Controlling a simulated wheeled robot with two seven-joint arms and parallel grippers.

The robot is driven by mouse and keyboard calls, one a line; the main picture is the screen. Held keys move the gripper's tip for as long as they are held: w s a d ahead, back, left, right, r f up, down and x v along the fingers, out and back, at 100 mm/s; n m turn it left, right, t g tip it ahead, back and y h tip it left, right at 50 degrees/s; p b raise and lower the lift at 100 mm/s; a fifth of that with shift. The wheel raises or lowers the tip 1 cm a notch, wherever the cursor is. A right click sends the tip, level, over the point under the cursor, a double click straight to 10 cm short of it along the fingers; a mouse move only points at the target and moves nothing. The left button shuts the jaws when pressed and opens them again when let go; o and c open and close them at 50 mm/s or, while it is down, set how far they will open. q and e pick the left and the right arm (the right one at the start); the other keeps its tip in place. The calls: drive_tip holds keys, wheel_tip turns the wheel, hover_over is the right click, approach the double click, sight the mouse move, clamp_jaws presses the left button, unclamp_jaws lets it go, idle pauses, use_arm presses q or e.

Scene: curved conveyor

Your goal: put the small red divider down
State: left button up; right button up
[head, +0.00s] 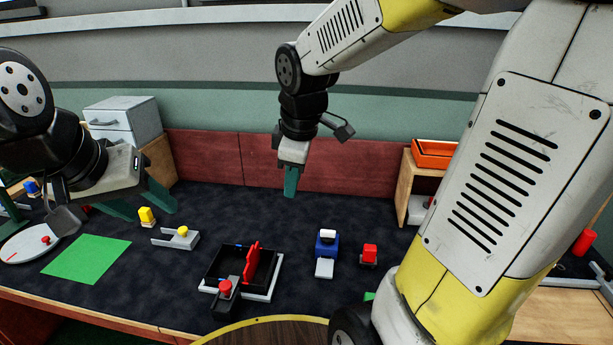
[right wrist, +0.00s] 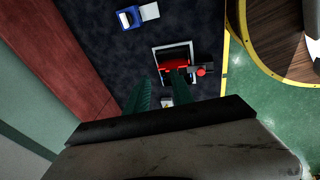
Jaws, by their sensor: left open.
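The small red divider (head: 253,262) stands upright in a black tray (head: 213,268) on a white base, near the table's front edge. It also shows as a red piece in the right wrist view (right wrist: 172,64). No gripper touches it. My right gripper (head: 290,192) hangs above and behind the tray. Its two green fingers are apart, with nothing between them, and it also shows in the right wrist view (right wrist: 163,82). My left gripper (head: 152,207) is open and empty at the left, above the table near the yellow block (head: 147,217).
A black arm with a red knob (head: 225,288) sits at the tray's front. A blue device (head: 326,246) and a red-topped block (head: 369,254) stand to its right. A green mat (head: 88,258) and white disc (head: 30,244) lie left. A brown round surface (head: 270,335) is in front.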

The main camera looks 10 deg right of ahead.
drive_tip(key=s+d+r+m+t+y, duration=0.1)
drive_tip(key=s+r+m, duration=0.4)
drive_tip(key=s+m, duration=0.5)
drive_tip(key=d+m+t, duration=0.1)
drive_tip(key=d+m, duration=0.1)
drive_tip(key=shift+s+d+m+t+y, duration=0.2)
drive_tip(key=shift+m+t+y, duration=0.1)
drive_tip(key=shift+m+t, duration=0.1)
